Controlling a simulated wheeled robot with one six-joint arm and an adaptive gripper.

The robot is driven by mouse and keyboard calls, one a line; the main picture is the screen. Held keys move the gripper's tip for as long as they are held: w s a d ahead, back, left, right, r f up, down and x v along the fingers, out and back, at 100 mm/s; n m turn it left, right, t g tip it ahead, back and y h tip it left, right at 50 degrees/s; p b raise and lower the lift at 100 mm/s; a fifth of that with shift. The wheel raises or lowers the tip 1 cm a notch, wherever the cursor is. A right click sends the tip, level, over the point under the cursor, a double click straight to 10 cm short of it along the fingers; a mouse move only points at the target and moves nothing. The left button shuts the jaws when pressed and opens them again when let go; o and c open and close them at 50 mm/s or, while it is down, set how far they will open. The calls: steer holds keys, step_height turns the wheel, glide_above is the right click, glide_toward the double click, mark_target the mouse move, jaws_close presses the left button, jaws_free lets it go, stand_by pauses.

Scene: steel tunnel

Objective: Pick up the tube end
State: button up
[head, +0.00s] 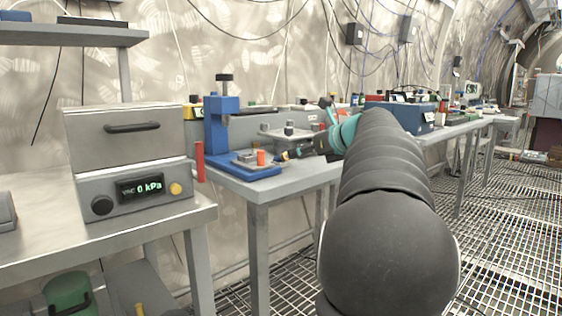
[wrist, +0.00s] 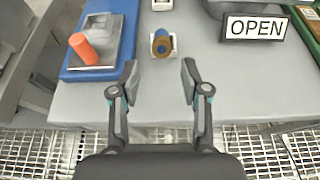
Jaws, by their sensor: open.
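A short round piece with a brass-coloured ring and a blue middle, likely the tube end (wrist: 161,44), sits in a small white square holder (wrist: 152,55) on the grey bench. It lies between and beyond my fingertips in the wrist view. My gripper (wrist: 160,76) is open and empty, with its fingers apart over the bench's front edge. In the head view my gripper (head: 292,154) reaches over the bench, just right of the blue press (head: 222,125). I cannot make out the tube end there.
An orange cylinder (wrist: 84,48) stands on the press's base, left of my fingers. An OPEN sign (wrist: 255,28) and a green-edged thing (wrist: 308,32) are at the right. A vacuum box (head: 130,155) reading 0 kPa stands on the nearer bench. The bench front is clear.

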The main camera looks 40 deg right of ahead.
mark_target(287, 156)
steer(key=shift+b+x, duration=0.55)
steer(key=shift+x, duration=2.2)
steer(key=shift+d+r, duration=0.1)
steer(key=shift+d, duration=0.05)
jaws_close()
